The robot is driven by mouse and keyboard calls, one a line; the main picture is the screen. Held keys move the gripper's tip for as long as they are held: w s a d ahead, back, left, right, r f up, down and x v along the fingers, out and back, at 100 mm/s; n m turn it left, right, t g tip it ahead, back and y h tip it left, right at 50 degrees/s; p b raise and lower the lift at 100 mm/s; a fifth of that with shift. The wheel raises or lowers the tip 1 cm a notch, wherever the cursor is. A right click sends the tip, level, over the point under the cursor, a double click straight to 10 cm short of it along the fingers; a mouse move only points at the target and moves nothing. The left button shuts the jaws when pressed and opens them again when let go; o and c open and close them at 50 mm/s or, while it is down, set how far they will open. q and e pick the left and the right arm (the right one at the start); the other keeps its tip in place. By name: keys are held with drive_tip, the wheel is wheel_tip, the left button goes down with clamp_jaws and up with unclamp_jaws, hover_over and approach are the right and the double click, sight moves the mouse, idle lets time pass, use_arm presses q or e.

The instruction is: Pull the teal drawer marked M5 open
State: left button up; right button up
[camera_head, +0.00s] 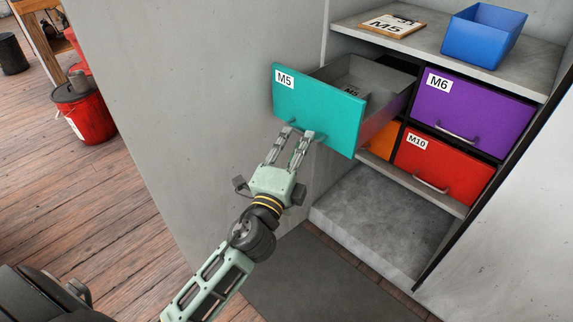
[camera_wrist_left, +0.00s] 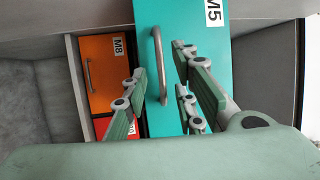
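The teal drawer marked M5 (camera_head: 325,113) stands pulled well out of the cabinet, and its inside shows, with a small M5-marked item (camera_head: 352,91) in it. In the left wrist view the teal front (camera_wrist_left: 172,15) carries a grey bar handle (camera_wrist_left: 158,65). My left gripper (camera_head: 297,133) is in front of the lower part of the teal front, at the handle. In the left wrist view its fingers (camera_wrist_left: 160,68) are spread on either side of the handle, with visible gaps. Whether they touch it is unclear. My right gripper is not in view.
A purple M6 drawer (camera_head: 470,103), a red M10 drawer (camera_head: 443,168) and an orange M8 drawer (camera_wrist_left: 104,75) are shut. A blue bin (camera_head: 484,36) and an M5 board (camera_head: 392,25) lie on the shelf above. A red bucket (camera_head: 85,112) stands far left.

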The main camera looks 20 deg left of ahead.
use_arm(q)
drive_tip(key=s+f, duration=0.1)
drive_tip(key=s, duration=0.8)
drive_tip(key=shift+s+d+f, duration=0.25)
drive_tip(key=shift+s+f, duration=0.05)
